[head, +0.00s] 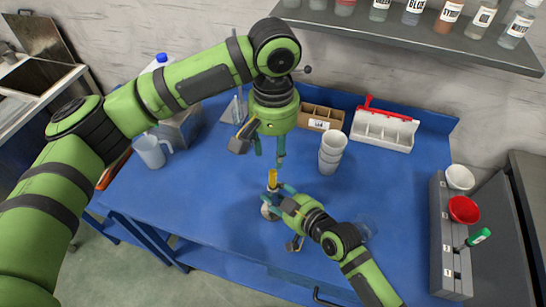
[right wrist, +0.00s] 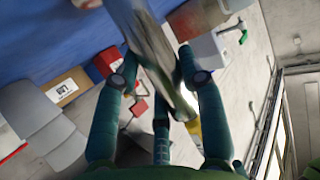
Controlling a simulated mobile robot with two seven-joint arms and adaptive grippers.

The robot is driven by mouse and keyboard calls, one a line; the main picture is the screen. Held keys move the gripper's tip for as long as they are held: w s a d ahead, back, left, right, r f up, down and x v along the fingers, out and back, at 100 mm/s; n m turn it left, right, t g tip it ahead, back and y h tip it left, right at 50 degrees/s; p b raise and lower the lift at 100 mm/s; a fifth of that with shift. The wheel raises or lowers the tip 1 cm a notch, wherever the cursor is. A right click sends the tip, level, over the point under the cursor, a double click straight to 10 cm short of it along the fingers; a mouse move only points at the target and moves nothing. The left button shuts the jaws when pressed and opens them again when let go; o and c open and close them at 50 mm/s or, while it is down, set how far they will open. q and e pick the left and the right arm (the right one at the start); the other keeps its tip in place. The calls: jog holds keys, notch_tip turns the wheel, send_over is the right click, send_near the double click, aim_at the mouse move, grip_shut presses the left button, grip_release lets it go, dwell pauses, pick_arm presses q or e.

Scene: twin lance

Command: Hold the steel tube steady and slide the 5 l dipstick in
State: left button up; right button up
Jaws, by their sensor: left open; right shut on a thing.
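My right gripper (head: 274,194) is shut around the steel tube, low over the middle of the blue table. The shiny tube (right wrist: 150,50) shows large and blurred between its fingers in the right wrist view. A yellow upright piece (head: 272,178) stands at the tube's top in the head view. It looks like a dipstick handle, but I cannot tell how deep it sits or read a 5 l mark. My left gripper (head: 270,151) is open and empty just above the yellow piece, fingers pointing down.
Stacked white cups (head: 331,152), a brown labelled box (head: 320,118) and a white rack with a red handle (head: 384,130) stand behind. A clear jug (head: 150,152) is at left. A grey holder (head: 447,235) at right carries bowls and a green-handled item (head: 479,237).

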pick_arm(q)
jog(key=shift+r, duration=0.25)
pick_arm(e)
jog(key=o, duration=1.3)
